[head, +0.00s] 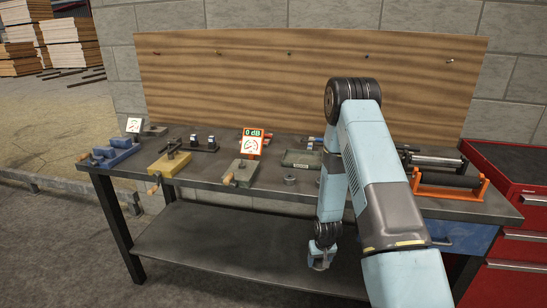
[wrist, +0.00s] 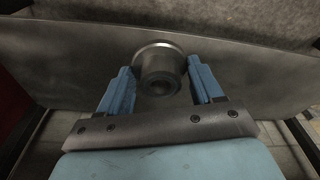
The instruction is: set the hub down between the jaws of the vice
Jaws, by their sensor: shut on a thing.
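In the wrist view my gripper (wrist: 163,78) has its two blue fingers shut on the hub (wrist: 158,62), a dark grey metal cylinder with a wider rim and a central hole. In the head view my gripper (head: 320,262) hangs low in front of the bench, below the top's level in the picture; the hub there is too small to make out. Three vice-like tools stand on the bench: a blue one (head: 112,155) at the far left, a yellow one (head: 168,165), and a grey one (head: 240,173) near the middle. My gripper is apart from all of them.
The workbench (head: 215,180) also bears a small grey round piece (head: 290,180), a shallow tray (head: 300,158) and an orange roller stand (head: 450,187). Signs stand by the blue and grey tools. A red cabinet (head: 515,215) is at right. The lower shelf (head: 220,240) looks bare.

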